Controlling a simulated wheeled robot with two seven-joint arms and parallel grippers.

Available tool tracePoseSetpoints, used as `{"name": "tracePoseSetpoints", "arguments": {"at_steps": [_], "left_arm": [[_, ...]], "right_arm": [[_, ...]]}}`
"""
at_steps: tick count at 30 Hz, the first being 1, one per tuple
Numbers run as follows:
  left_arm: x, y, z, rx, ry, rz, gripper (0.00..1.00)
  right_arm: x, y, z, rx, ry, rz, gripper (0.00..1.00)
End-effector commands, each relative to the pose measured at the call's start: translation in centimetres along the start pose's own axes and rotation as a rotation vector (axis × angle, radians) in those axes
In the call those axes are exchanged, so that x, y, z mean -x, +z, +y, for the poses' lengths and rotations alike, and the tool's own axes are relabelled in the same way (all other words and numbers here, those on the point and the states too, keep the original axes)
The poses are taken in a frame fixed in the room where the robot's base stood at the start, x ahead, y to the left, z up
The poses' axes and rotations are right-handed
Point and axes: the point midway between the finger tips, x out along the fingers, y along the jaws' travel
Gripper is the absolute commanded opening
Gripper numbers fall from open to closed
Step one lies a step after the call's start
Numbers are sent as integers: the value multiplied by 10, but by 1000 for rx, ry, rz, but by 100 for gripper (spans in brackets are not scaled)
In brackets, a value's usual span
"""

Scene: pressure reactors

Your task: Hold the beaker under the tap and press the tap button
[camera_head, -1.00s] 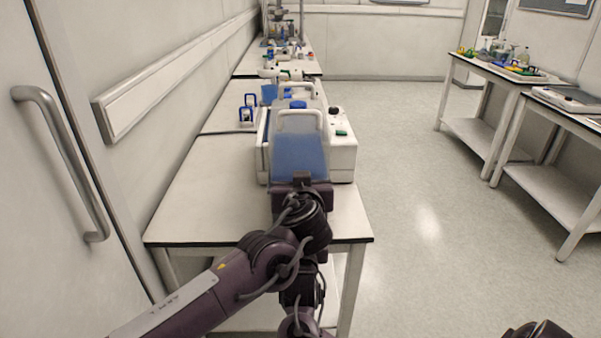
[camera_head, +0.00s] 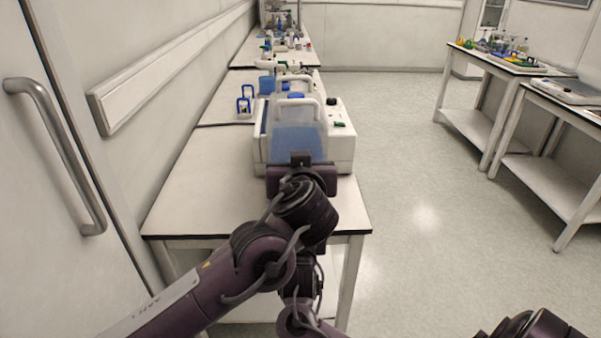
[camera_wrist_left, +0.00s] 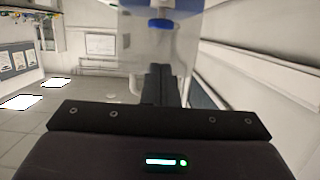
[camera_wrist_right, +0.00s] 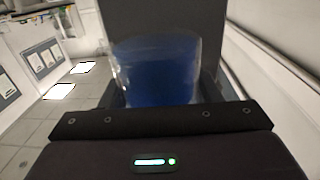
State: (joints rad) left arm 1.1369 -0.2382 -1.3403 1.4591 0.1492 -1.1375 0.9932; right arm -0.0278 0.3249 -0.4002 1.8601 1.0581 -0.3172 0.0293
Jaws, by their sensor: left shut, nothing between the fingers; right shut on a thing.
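The dispenser is a white machine (camera_head: 341,139) with a clear, blue-tinted tank (camera_head: 297,138) and a blue cap (camera_head: 295,96) on top, standing on the near bench. My left gripper (camera_wrist_left: 165,85) is shut and empty, its fingers pointing at the tank's front; in the head view it also shows (camera_head: 300,158). The left wrist view shows a blue knob (camera_wrist_left: 160,24) just beyond the fingertips; touching cannot be told. My right gripper (camera_wrist_right: 155,92) is shut on the clear beaker (camera_wrist_right: 157,68), which looks blue; contents cannot be told. The tap is hidden in the head view.
The near bench top (camera_head: 205,190) is clear left of the machine. A blue rack (camera_head: 244,101) stands behind it. More benches with glassware (camera_head: 500,44) stand at right. A door handle (camera_head: 60,150) juts out at left. The floor at right is free.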

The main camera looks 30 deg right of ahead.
Motion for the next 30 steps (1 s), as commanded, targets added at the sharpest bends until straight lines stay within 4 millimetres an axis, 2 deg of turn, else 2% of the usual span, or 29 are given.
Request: {"name": "tracePoseSetpoints", "arguments": {"at_steps": [3, 10, 24, 30], "left_arm": [[24, -1, 0, 1, 3, 2, 0], [53, -2, 1, 1, 3, 3, 0], [59, -3, 0, 3, 2, 3, 0], [60, -9, 0, 3, 2, 3, 0]], "right_arm": [[0, -1, 0, -1, 0, 1, 29], [0, -1, 0, -1, 0, 1, 29], [0, -1, 0, -1, 0, 1, 29], [10, -2, 0, 0, -1, 0, 29]]}}
